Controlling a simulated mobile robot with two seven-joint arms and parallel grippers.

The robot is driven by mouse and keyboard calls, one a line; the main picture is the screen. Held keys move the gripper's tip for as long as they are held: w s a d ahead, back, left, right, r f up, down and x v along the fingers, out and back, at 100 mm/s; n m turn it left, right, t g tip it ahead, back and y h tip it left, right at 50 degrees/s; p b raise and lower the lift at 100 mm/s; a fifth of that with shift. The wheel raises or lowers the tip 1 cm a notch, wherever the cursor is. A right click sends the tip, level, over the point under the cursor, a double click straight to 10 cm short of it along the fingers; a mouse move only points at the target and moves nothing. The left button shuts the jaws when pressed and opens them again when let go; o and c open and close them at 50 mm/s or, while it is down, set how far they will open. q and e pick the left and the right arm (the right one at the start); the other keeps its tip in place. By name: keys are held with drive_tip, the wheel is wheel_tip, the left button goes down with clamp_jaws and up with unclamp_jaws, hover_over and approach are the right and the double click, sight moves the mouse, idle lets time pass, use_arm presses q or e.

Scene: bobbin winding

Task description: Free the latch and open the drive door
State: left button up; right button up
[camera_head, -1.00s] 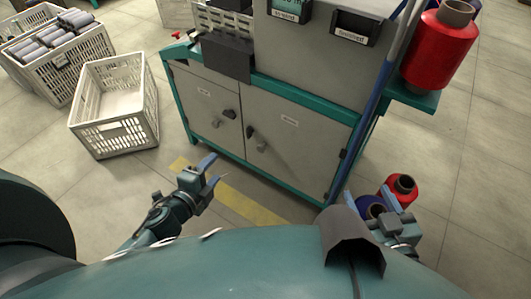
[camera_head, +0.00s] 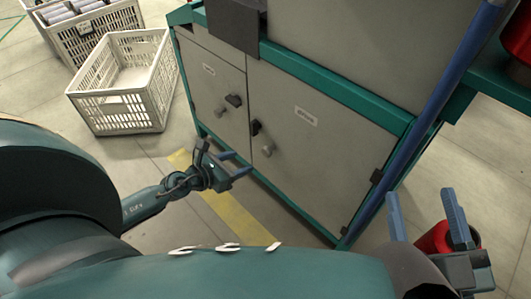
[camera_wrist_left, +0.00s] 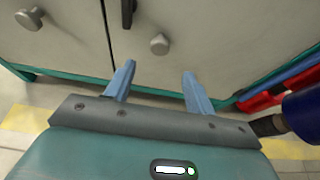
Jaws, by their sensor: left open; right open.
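The cabinet has a left door (camera_head: 215,85) and a wider right door (camera_head: 325,150), both closed; their labels are too small to read. The left door has a dark latch (camera_head: 233,100) and a grey knob (camera_head: 220,112). The right door has a dark latch (camera_head: 256,127) and a grey knob (camera_head: 267,150). My left gripper (camera_head: 238,164) is open and empty, low in front of the doors. In the left wrist view its fingers (camera_wrist_left: 159,68) point toward the right door's knob (camera_wrist_left: 160,44), apart from it; that door's latch (camera_wrist_left: 127,12) is above left. My right gripper (camera_head: 423,196) is open, right of the cabinet.
A red spool (camera_head: 434,238) stands on the floor behind my right gripper. A blue post (camera_head: 425,125) runs along the cabinet's right side. An empty white crate (camera_head: 125,105) stands on the floor at left. Yellow floor tape (camera_head: 235,218) runs before the doors.

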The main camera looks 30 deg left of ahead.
sight(265, 152)
use_arm(q)
drive_tip(key=b+x, duration=0.3)
drive_tip(key=x, duration=0.7)
drive_tip(key=shift+s, duration=0.1)
drive_tip(key=shift+w+d, duration=0.2)
drive_tip(key=shift+w, duration=0.35)
use_arm(e)
drive_tip(key=shift+w+d+r+n+t+y, duration=0.1)
drive_tip(key=shift+w+r+n+t+y, duration=0.15)
drive_tip(key=shift+r+n+y, duration=0.4)
drive_tip(key=shift+w+d+r+n+t+y, duration=0.1)
drive_tip(key=shift+r+n+t+y, duration=0.3)
drive_tip(key=shift+r, duration=0.3)
drive_tip(key=shift+w+d+r+n+t+y, duration=0.1)
drive_tip(key=shift+w+r+n+t+y, duration=0.1)
drive_tip(key=shift+r+n+y, duration=0.45)
use_arm(q)
drive_tip(key=shift+c, duration=0.4)
clamp_jaws()
